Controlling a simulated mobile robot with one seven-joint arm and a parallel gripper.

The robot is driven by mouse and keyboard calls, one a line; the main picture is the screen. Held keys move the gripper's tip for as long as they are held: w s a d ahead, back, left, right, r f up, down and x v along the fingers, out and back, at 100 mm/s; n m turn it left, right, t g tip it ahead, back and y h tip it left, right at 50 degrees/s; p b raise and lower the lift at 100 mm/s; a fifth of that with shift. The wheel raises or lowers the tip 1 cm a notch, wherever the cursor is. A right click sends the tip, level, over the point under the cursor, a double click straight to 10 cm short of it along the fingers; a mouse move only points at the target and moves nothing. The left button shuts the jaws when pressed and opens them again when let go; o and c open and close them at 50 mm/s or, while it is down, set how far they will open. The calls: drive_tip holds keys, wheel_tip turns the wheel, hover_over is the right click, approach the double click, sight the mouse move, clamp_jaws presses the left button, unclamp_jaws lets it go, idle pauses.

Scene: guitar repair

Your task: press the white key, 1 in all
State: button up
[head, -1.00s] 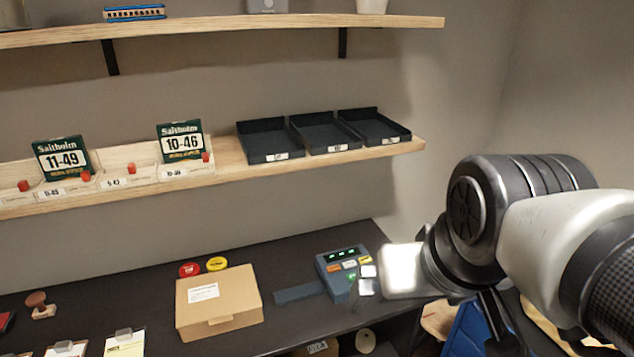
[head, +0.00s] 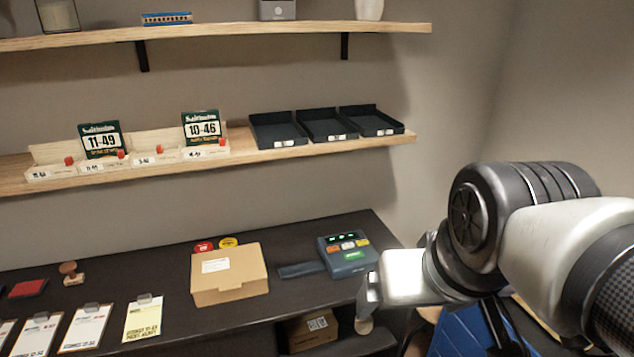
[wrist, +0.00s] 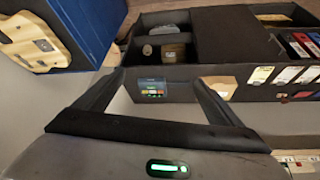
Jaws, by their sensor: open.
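A small grey-blue keypad device (head: 346,258) with a lit green display stands on the dark bench near its right end. Its top has an orange key, a white key (head: 348,245), a yellow key and a green key. In the wrist view the device (wrist: 152,91) is small and distant, seen between the fingers; the white key is too small to make out there. My gripper (wrist: 157,78) is open and empty, its two dark fingers spread apart. In the head view it is in front of the device, to its lower right, apart from it; the fingers are barely distinguishable there.
A cardboard box (head: 229,277) sits left of the device, with a dark flat plate (head: 301,270) between them. Note cards lie along the bench front. A shelf (head: 225,155) with black trays (head: 325,126) is above. A blue object (head: 462,327) stands low right.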

clamp_jaws()
idle(1.4)
